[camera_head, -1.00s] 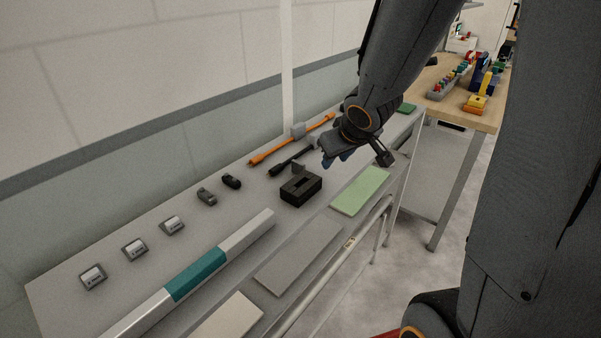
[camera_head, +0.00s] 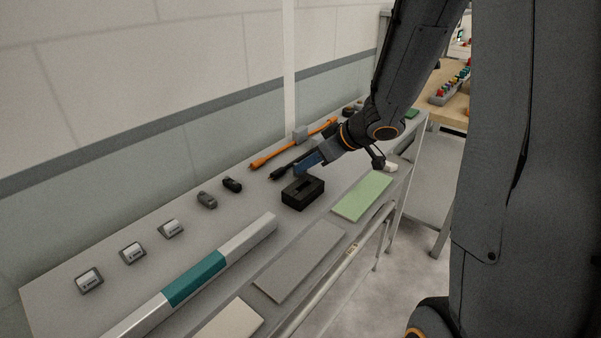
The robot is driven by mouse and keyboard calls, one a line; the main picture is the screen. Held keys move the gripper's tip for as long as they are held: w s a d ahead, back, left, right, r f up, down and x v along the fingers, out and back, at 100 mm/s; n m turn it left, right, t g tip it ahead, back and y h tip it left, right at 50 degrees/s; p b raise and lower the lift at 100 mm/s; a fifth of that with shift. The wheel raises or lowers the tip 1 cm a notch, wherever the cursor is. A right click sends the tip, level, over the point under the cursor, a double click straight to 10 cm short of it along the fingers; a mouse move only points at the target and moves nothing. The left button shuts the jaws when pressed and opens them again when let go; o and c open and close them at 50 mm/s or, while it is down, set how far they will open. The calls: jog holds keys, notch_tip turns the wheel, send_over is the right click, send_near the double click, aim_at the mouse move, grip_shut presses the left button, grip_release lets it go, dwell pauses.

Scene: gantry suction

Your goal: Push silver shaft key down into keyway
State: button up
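The black block (camera_head: 303,196) with a recess in its top stands on the grey bench, right of the middle. My gripper (camera_head: 304,167), with blue finger pads, reaches in from the right, just above and behind the block's rear edge. Its fingers overlap in this view, so I cannot tell whether they are open or shut, or whether they touch the block. I cannot make out a silver shaft key; it may be hidden by the fingers or inside the recess.
Dark small parts (camera_head: 232,184) and labelled blocks (camera_head: 133,253) lie left. A silver-and-teal bar (camera_head: 195,280), a grey plate (camera_head: 300,260) and a green plate (camera_head: 362,195) lie in front.

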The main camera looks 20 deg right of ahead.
jog(key=shift+x, duration=2)
jog(key=shift+a+r, duration=0.2)
grip_shut()
jog(key=shift+r, duration=0.1)
